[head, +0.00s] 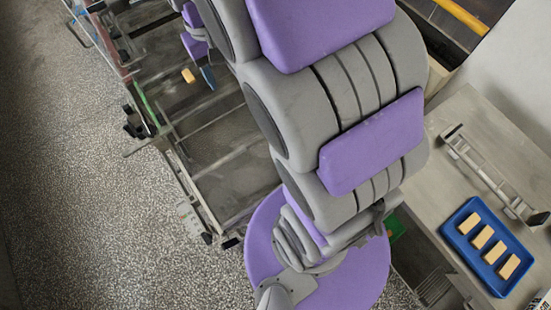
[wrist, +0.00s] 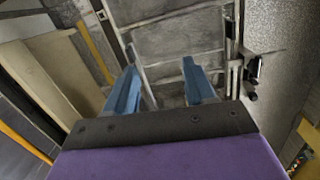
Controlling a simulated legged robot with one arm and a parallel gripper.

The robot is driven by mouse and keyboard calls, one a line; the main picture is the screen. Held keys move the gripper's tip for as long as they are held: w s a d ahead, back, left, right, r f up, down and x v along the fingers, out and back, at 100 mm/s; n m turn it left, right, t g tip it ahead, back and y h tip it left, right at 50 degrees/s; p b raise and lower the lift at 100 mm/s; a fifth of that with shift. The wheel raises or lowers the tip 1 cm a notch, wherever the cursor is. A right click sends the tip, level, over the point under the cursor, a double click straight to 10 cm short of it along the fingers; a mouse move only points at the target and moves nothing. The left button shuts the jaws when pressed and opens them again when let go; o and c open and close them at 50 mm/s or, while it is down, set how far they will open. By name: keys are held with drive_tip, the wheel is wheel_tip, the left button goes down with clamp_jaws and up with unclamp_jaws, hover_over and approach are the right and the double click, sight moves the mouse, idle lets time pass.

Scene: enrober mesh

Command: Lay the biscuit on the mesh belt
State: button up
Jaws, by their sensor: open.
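A small tan biscuit (head: 188,75) shows in the head view, just left of a blue finger of my gripper (head: 207,77). I cannot tell whether it touches the finger or what it rests on. In the wrist view my gripper (wrist: 160,82) has its two blue fingers spread wide, and no biscuit shows between them. The grey mesh belt (head: 215,145) lies inside a metal frame below the gripper, and it also shows beyond the fingers in the wrist view (wrist: 178,42). My arm hides part of the belt.
The frame's left side carries dark clamps (head: 135,122). Speckled floor (head: 75,190) is open at the left.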

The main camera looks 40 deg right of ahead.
drive_tip(key=s+a+f, duration=0.1)
drive_tip(key=s, duration=1)
drive_tip(key=s+a+f+n, duration=0.1)
drive_tip(key=s+f, duration=0.1)
drive_tip(key=s, duration=0.9)
drive_tip(key=shift+s+a+f+g+y, duration=0.2)
drive_tip(key=shift+s+g+y, duration=0.1)
drive_tip(key=shift+s+g, duration=0.1)
